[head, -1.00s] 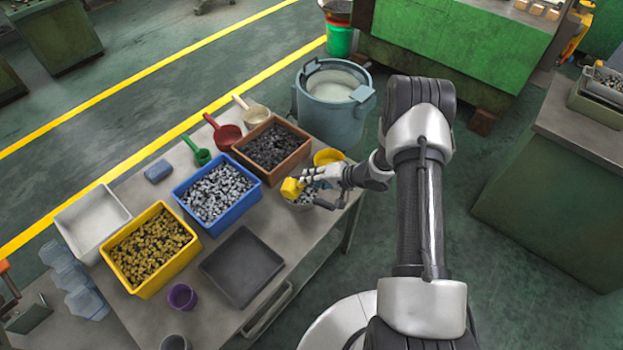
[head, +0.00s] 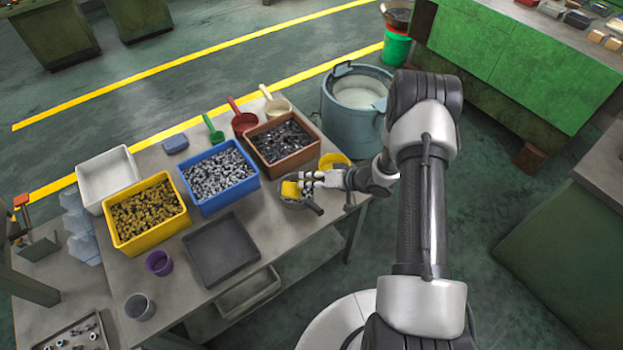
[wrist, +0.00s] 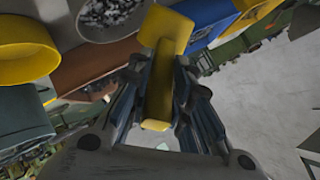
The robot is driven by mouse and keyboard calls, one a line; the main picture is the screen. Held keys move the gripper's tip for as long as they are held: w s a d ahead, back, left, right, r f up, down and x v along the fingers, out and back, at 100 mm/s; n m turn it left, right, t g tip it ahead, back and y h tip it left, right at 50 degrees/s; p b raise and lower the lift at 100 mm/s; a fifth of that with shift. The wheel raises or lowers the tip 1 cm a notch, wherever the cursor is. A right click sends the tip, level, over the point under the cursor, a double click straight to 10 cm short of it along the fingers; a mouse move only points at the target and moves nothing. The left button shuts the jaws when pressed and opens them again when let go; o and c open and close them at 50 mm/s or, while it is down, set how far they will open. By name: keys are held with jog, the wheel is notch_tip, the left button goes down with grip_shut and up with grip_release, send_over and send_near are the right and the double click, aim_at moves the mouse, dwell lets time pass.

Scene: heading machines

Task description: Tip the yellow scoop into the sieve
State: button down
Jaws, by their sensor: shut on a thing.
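My gripper (head: 312,182) is shut on the handle of the yellow scoop (head: 290,189). In the wrist view the fingers (wrist: 158,95) clasp the handle, and the scoop's yellow head (wrist: 166,32) points away from me. Its inside is not visible, so I cannot tell whether it holds anything. The round grey sieve (head: 302,204), with a dark handle, sits near the table's right edge, just below the scoop and partly hidden by it and the gripper. In the wrist view the grey round vessel (wrist: 128,32) with small grey pieces is beside the scoop head.
A yellow bowl (head: 334,160) stands close behind my gripper. A brown bin (head: 307,158), blue bin (head: 216,205) and yellow bin (head: 150,240) of parts stand to the left. A black tray (head: 220,250) lies in front. A large blue-grey bucket (head: 350,123) stands behind the table.

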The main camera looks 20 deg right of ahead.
jog(key=shift+s+a+f+n+t+b, duration=0.15)
jog(key=shift+s+a+n+t+b, duration=0.6)
jog(key=shift+b, duration=2.35)
jog(key=shift+s+a+f+n+t+b, duration=0.15)
jog(key=shift+s+n+t+b, duration=1.2)
jog(key=shift+b, duration=1.7)
jog(key=shift+s+a+f+n+t+b, duration=0.15)
jog(key=shift+s+a+n+t+b, duration=0.25)
jog(key=shift+n+t+b, duration=1.9)
jog(key=shift+s+d+m+g+b, duration=0.1)
jog(key=shift+m+g+b, duration=0.65)
jog(key=shift+m, duration=0.15)
